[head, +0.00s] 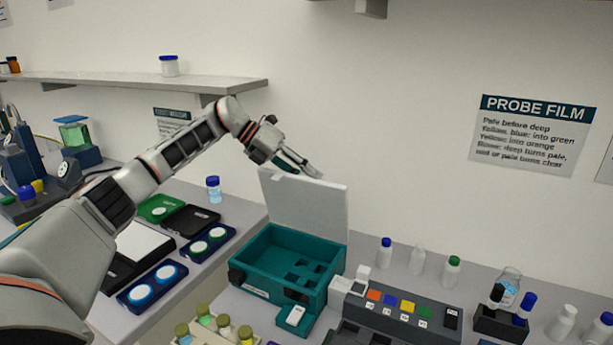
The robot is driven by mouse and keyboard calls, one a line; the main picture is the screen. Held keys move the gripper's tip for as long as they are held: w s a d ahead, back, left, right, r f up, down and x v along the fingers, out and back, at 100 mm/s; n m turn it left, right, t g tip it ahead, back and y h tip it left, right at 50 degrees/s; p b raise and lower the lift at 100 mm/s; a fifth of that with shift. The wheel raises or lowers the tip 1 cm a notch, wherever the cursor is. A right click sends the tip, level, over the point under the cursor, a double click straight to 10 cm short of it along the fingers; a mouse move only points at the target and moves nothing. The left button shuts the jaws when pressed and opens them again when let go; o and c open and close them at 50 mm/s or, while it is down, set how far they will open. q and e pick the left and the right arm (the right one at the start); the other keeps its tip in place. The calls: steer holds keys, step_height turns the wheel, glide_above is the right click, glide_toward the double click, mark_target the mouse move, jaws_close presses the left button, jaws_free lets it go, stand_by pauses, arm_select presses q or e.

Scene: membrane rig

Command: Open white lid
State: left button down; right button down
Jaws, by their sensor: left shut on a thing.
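The white lid (305,212) stands raised, close to upright, at the back of a teal box (262,283). The box is open at the top, and dark square slots show in its floor. My left gripper (306,168) is at the lid's top edge, with its fingers shut on the lid there. The exact contact is small and hard to make out. My right gripper is not in the head view.
A grey device with coloured buttons (402,310) stands right of the box. Several bottles (451,270) stand behind it. Trays with white discs (153,287) lie to the left. Capped vials (224,325) stand in front. A wall shelf (130,82) is above.

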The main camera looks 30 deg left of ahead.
arm_select(q)
steer(key=shift+f, duration=0.25)
steer(key=c, duration=1.6)
jaws_free()
steer(key=shift+c, duration=0.2)
steer(key=shift+r, duration=0.15)
steer(key=v, duration=1.2)
steer(key=shift+a, duration=0.1)
